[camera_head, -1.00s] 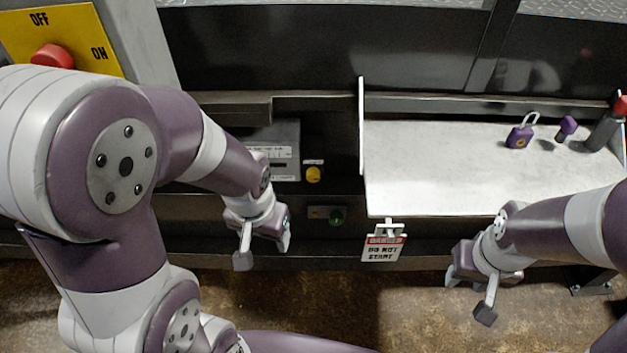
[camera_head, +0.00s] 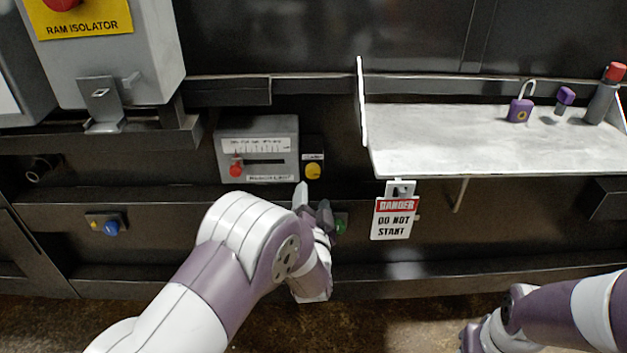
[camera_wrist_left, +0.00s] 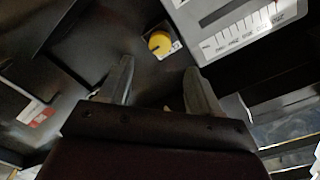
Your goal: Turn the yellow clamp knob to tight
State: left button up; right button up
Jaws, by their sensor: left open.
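The yellow clamp knob (camera_head: 313,171) is a small round knob on a dark plate under a small label, just right of the grey gauge box. It also shows in the left wrist view (camera_wrist_left: 159,43), ahead of the fingers and near the middle between them. My left gripper (camera_head: 313,200) is open and empty, just below the knob and apart from it. Its two fingers are spread in the wrist view (camera_wrist_left: 158,80). My right gripper (camera_head: 470,342) is at the bottom right, partly cut off by the frame edge, so its fingers do not show clearly.
The grey gauge box (camera_head: 258,150) with a red slider is left of the knob. A green knob (camera_head: 341,223) sits beside my left gripper. A blue knob (camera_head: 110,227) is farther left. A danger tag (camera_head: 395,218) hangs below the shelf (camera_head: 430,150), which holds a purple padlock (camera_head: 520,108).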

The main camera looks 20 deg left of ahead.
aim_at(313, 174)
pick_arm(q)
jog(key=x, duration=0.9)
jog(key=shift+b, duration=0.35)
jog(key=shift+c, duration=0.3)
jog(key=c, duration=1)
